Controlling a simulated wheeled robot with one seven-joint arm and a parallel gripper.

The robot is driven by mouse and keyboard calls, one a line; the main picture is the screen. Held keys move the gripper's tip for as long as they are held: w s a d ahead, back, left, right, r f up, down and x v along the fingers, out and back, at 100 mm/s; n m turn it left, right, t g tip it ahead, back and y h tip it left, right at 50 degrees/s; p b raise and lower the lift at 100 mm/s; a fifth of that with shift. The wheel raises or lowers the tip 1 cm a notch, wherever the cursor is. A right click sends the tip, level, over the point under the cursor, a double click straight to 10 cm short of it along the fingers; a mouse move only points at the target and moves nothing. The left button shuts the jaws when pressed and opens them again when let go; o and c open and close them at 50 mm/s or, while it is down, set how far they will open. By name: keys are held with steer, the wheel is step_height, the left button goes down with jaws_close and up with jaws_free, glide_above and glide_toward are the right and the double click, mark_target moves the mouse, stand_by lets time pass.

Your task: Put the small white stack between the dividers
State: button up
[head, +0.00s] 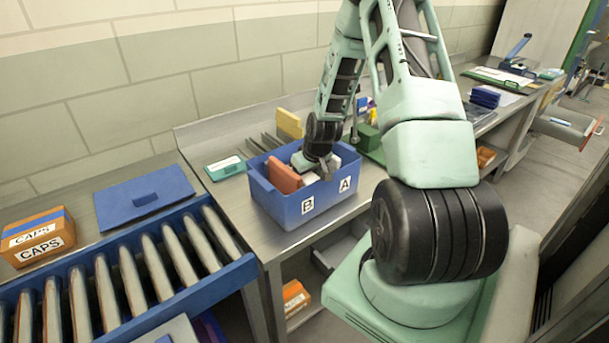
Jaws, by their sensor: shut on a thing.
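My gripper (316,168) points down into the blue bin (275,205) on the metal bench. Its fingers are shut on a small white stack (309,179), which is partly hidden by the gripper and the bin wall. Whether the stack touches the bin floor cannot be told. An orange-red block (284,176) stands in the bin just left of my gripper. Another whitish piece shows just right of the gripper, partly hidden. Thin grey upright dividers (268,141) stand on the bench behind the bin.
The bin's front carries labels B and A. A yellow block (289,124) stands by the dividers. A green-and-white case (224,168) lies left of the bin. A roller conveyor (140,270), blue lid (143,197) and CAPS box (38,238) are at left.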

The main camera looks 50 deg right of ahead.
steer(key=shift+f+b, duration=0.4)
steer(key=shift+f, duration=0.2)
steer(key=o, duration=1)
steer(key=shift+o, duration=0.2)
steer(key=shift+r, duration=0.1)
